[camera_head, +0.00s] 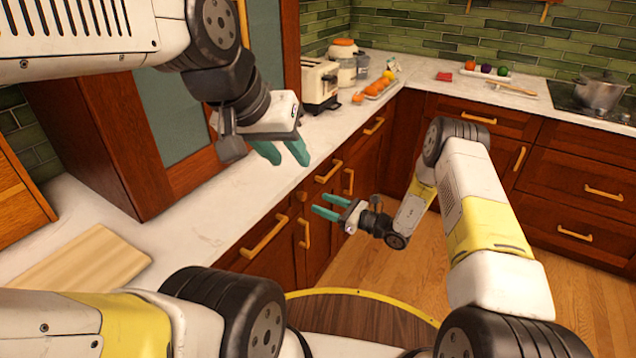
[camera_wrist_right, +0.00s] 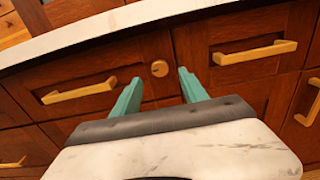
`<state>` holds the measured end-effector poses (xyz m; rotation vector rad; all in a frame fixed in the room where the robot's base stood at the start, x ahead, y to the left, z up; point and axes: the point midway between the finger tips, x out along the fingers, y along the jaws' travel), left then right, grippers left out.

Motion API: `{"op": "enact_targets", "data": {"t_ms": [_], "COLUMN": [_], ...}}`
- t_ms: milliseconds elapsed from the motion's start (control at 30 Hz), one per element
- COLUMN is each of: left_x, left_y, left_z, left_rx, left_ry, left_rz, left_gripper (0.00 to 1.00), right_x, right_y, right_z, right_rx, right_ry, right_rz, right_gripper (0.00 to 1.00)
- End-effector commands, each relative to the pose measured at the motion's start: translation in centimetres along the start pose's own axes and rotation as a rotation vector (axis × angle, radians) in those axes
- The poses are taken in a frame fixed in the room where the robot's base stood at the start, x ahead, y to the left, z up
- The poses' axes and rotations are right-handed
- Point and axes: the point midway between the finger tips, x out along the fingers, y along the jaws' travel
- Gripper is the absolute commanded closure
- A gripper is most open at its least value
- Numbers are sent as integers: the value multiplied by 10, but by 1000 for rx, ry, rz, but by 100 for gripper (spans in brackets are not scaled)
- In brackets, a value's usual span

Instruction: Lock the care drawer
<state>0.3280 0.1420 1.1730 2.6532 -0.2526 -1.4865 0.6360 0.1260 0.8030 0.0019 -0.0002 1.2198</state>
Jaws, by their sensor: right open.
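A small round wooden lock knob (camera_wrist_right: 159,68) sits near the right end of a drawer front (camera_wrist_right: 110,70) with a bar handle (camera_wrist_right: 80,91). The knob also shows in the head view (camera_head: 302,195). The drawer looks shut, flush with its neighbour; no label shows, so I cannot tell whether it is the care drawer. My right gripper (camera_head: 323,204) is open and empty in front of the drawers. In the right wrist view its teal fingers (camera_wrist_right: 160,79) straddle the knob in the picture, apparently apart from it. My left gripper (camera_head: 288,160) is open and empty above the counter.
The white counter (camera_head: 225,215) runs above the drawers, with a cutting board (camera_head: 80,265) at left. A toaster (camera_head: 320,82) and a tray of oranges (camera_head: 378,88) stand farther back. A neighbouring drawer handle (camera_wrist_right: 255,52) is right of the knob. A pot (camera_head: 600,92) sits far right.

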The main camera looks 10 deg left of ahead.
Motion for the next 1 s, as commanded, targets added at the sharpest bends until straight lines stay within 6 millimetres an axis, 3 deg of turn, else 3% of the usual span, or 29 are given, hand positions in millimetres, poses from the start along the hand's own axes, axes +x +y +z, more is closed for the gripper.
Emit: {"op": "enact_targets", "data": {"t_ms": [333,733,1000], "left_x": [0,0,0], "left_y": [0,0,0], "left_z": [0,0,0], "left_rx": [0,0,0], "left_ry": [0,0,0], "left_rz": [0,0,0], "left_gripper": [64,64,64], "right_x": [53,62,62], "right_y": [1,1,1], "right_z": [0,0,0], "right_rx": [-3,-1,-1], "right_ry": [1,1,1], "right_rz": [4,2,2], "right_gripper": [49,49,100]}}
